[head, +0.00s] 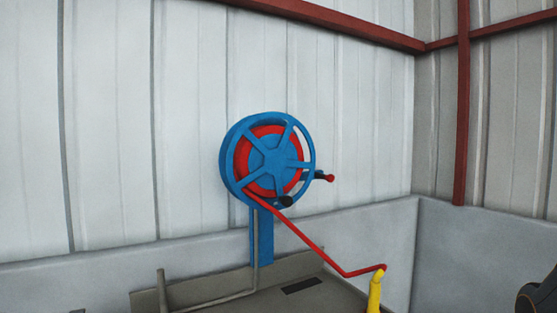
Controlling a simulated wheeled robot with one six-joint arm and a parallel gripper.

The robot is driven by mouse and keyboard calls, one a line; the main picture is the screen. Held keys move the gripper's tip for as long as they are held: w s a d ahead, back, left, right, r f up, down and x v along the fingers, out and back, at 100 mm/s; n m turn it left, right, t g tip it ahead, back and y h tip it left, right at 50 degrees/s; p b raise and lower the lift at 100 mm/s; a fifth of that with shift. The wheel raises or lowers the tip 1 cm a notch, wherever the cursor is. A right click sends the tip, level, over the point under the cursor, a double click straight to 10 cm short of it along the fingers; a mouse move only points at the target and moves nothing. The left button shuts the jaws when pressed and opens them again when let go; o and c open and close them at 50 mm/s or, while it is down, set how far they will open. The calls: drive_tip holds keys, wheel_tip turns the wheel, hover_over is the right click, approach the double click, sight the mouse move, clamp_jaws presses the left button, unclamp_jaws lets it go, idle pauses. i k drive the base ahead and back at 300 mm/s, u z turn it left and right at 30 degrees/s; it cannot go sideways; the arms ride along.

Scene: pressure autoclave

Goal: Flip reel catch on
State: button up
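A blue hose reel (272,160) with a spoked front disc and red hose wound inside stands before the far wall, on a blue post (272,240). A short dark lever with a red knob (330,178) sticks out at the reel's right side, apparently the catch. I cannot tell from here which way it is set. A black knob (287,201) sits at the reel's lower edge. My gripper is not in view, so nothing shows between it and the reel.
Red hose (318,246) runs from the reel down right to a yellow nozzle or handle (375,291). A grey surface (320,294) and a bent grey pipe (215,301) lie below. A dark rounded part (540,297) cuts into the lower right corner.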

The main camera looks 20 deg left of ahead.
sight(330, 179)
drive_tip(key=u, duration=0.35)
drive_tip(key=i, duration=1.25)
drive_tip(key=z, duration=0.3)
